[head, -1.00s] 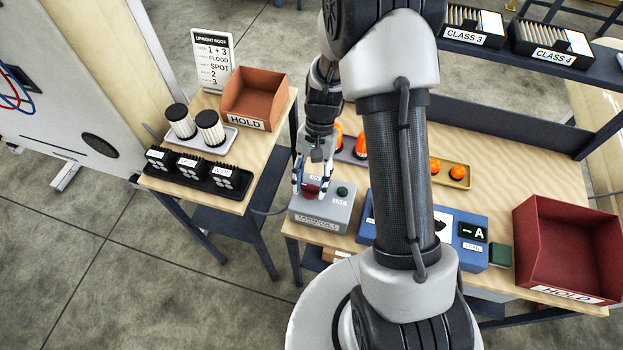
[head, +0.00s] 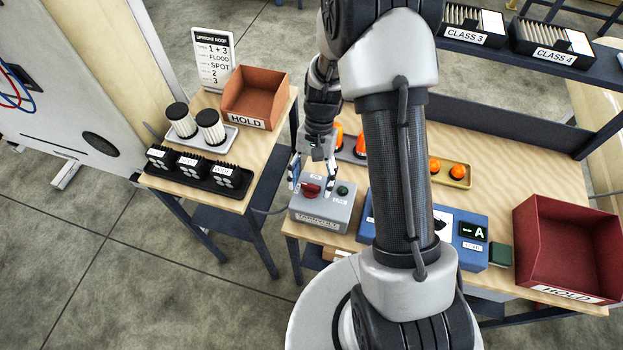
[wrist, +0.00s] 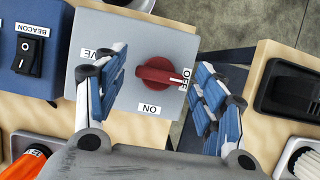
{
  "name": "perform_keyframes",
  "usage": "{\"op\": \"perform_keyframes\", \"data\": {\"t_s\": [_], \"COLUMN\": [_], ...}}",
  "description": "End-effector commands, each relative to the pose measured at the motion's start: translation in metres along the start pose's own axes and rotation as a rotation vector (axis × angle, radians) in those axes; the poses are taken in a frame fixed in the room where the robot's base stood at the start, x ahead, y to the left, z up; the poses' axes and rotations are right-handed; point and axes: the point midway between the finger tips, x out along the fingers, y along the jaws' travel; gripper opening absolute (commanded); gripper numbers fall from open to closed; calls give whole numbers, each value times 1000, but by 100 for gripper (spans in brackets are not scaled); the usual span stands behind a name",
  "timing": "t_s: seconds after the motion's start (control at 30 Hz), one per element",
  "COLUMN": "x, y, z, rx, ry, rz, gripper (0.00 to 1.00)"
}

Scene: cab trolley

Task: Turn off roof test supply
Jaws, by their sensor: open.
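The roof test supply appears to be the grey box (head: 342,209) at the left end of the workbench; its front label is too small to read surely. On its top are a red rotary knob (head: 311,190) and a dark green round lamp or button (head: 342,191). In the wrist view the red knob (wrist: 163,71) has its white pointer line toward the OFF label (wrist: 187,79); the ON label (wrist: 149,109) is below. My gripper (wrist: 162,62) is open, its blue-padded fingers either side of the knob and apart from it. In the head view my gripper (head: 311,177) hovers above the box.
A blue unit (head: 472,228) with a BEACON rocker switch (wrist: 28,52) stands beside the box. Orange lamps (head: 457,171) lie behind. A dark red HOLD bin (head: 535,275) is at right. The left side table holds an orange HOLD bin (head: 248,121) and a tray of black units (head: 158,158).

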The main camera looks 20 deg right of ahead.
Motion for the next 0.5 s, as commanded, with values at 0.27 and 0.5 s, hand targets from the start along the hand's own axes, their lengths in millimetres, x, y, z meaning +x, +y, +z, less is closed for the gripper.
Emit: {"op": "perform_keyframes", "data": {"t_s": [0.27,0.5], "x": [-6,-50], "y": [0,0], "z": [-1,-1], "rx": [0,1], "ry": [3,5], "rz": [-2,-3], "gripper": [64,64]}}
